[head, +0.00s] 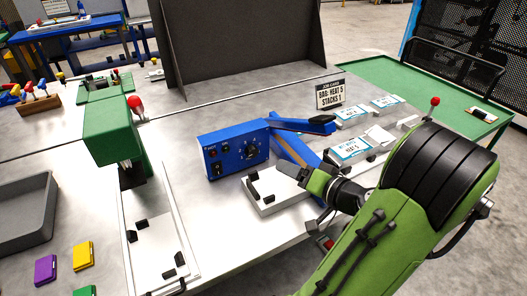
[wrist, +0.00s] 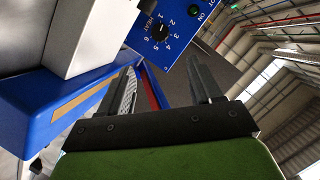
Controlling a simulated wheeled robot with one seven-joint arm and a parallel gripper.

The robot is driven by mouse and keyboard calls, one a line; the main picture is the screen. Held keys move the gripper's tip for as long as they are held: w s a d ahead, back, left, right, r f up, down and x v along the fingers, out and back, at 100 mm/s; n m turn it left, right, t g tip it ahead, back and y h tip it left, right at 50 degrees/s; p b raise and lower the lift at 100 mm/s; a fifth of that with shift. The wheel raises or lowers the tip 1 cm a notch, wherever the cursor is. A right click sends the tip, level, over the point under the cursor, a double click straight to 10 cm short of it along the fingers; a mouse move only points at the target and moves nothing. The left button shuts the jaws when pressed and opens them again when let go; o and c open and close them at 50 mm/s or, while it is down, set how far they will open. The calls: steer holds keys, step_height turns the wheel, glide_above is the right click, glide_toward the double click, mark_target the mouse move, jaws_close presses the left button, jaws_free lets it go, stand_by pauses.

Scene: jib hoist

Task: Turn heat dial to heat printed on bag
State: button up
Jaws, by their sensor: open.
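The heat dial (wrist: 160,33) is a small black knob on the blue control face of the sealer (head: 233,149). Numbers from 1 to 6 and the word HEAT are printed around it; its pointer is too small to read surely. It also shows in the head view (head: 251,151). My gripper (wrist: 165,82) is open and empty, its two fingers apart, with the dial beyond the tips and not touched. In the head view my gripper (head: 291,172) is right of the control face. Printed bags (head: 351,148) lie at the right; a card (head: 330,94) reads BAG: HEAT 5, STACKS 1.
The sealer's blue arm (head: 300,125) stretches right, close to my gripper. A white platform (head: 270,193) lies in front. A green press (head: 112,130) with a red knob stands left. A grey tray (head: 22,215) and coloured blocks (head: 45,268) are at far left.

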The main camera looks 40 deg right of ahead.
mark_target(254, 153)
steer(key=p+x, duration=0.4)
steer(key=x, duration=1)
steer(key=shift+w+d+f, duration=0.1)
steer(key=shift+w+f, duration=0.05)
steer(key=shift+w, duration=0.1)
steer(key=shift+c, duration=0.3)
steer(key=c, duration=1)
steer(key=shift+d+f+m+t+y+b, duration=0.15)
steer(key=shift+m+t+y+b, duration=0.3)
steer(key=shift+m, duration=0.55)
steer(key=o, duration=1.1)
steer(key=shift+c, duration=0.2)
steer(key=s+r, duration=0.3)
steer(key=s, duration=1.2)
steer(key=shift+s, duration=0.25)
